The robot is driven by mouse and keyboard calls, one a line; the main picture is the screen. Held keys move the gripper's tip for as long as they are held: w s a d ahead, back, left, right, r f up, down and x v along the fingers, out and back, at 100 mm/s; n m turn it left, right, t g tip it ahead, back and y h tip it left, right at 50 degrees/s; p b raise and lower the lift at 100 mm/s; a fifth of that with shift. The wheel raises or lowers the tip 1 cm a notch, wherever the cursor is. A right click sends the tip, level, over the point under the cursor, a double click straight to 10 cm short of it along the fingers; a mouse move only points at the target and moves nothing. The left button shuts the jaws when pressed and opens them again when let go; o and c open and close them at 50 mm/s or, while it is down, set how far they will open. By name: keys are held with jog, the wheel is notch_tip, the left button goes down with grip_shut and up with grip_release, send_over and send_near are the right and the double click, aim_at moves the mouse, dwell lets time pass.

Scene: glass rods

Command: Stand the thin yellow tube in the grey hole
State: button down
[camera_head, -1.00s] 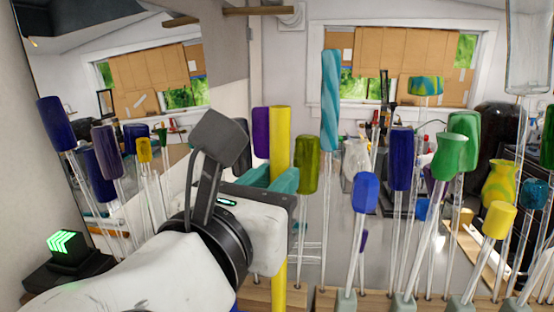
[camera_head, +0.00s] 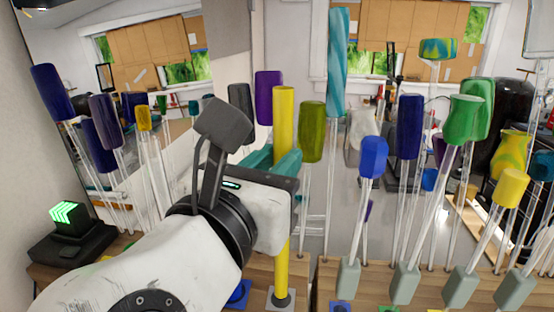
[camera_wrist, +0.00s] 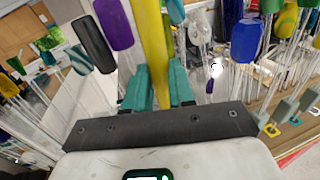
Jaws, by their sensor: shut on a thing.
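The thin yellow tube (camera_head: 283,115) stands about upright, and my gripper (camera_head: 273,161) is shut on it with teal fingers around its middle. The tube also shows in the wrist view (camera_wrist: 154,45), rising between the fingers (camera_wrist: 158,86). In the head view its lower end meets a grey holder (camera_head: 280,302) with a dark hole at the front of the wooden bench. I cannot tell whether the end is inside the hole or just over it.
An olive-green rod head (camera_head: 312,132) stands close right of the tube, and a purple one (camera_head: 268,97) close behind-left. Several glass rods with coloured heads crowd the right, including a blue one (camera_head: 373,157). A blue holder (camera_head: 239,293) sits left of the grey one.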

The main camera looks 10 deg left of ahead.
notch_tip(320, 180, down, 6)
jog(key=b, duration=0.1)
dwell(1.1)
jog(key=shift+f, duration=0.4)
dwell(0.5)
jog(key=c, duration=0.9)
grip_release()
jog(key=shift+o, duration=0.2)
jog(key=b+v, duration=0.1)
jog(key=v, duration=1)
jog(key=shift+b, duration=0.3)
